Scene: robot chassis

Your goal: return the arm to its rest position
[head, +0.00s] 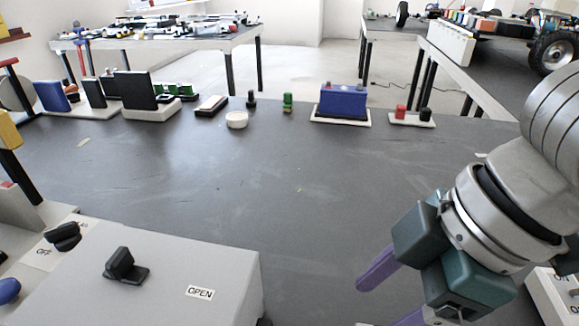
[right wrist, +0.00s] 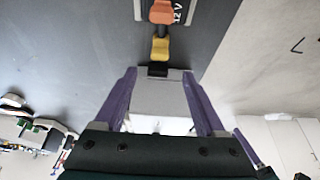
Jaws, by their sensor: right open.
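My right arm (head: 520,190) comes in from the right in the head view and reaches down over the near right part of the dark table (head: 310,215). Its gripper (head: 385,296) has two purple fingers spread apart, with nothing seen held between them. In the right wrist view the open fingers (right wrist: 159,75) frame a pale grey block lying beyond them. A yellow connector (right wrist: 160,49) and an orange one (right wrist: 161,12) lie past the fingertips; I cannot tell their distance. My left gripper is not in view.
A grey box (head: 185,275) with a black knob (head: 124,266) and an OPEN label stands at the front left. A blue box (head: 343,102), a green part (head: 288,101), a white cup (head: 236,119) and black blocks line the far edge. The table's middle is clear.

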